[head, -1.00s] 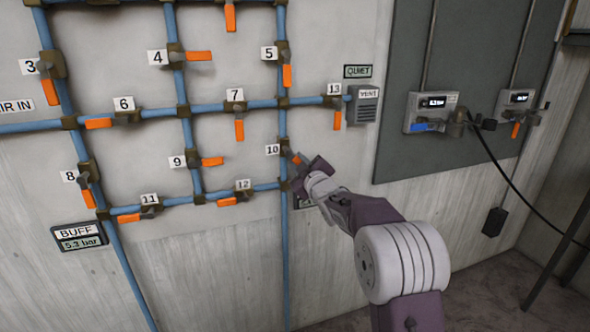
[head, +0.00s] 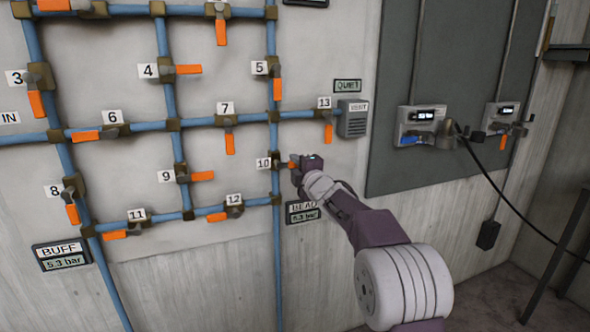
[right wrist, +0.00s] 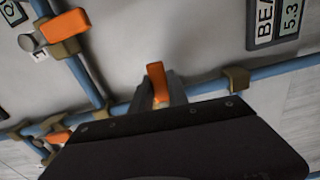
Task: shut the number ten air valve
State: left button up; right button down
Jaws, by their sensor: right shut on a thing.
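The number ten label (head: 263,163) is beside a vertical blue pipe (head: 275,142). The valve's orange handle (head: 292,165) sticks out to the right, about level and across the pipe. My right gripper (head: 298,162) is at this handle and covers part of it. In the right wrist view the orange handle (right wrist: 156,80) stands between the fingers of my right gripper (right wrist: 158,92), roughly at right angles to the blue pipe (right wrist: 205,88). The gripper is shut on the handle. My left gripper is not in view.
A BEAD gauge (head: 303,212) reading 5.3 bar is just below my right gripper. Valve twelve (head: 217,217) is below left and valve thirteen (head: 328,133) above right. A black cable (head: 500,190) hangs from the grey panel (head: 440,165). A BUFF gauge (head: 61,256) is at lower left.

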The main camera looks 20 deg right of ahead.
jog(key=shift+r+n, duration=0.15)
jog(key=shift+n, duration=0.25)
jog(key=c, duration=1.3)
grip_release()
jog(key=s+b, duration=0.1)
jog(key=s, duration=0.8)
jog(key=shift+d, duration=0.15)
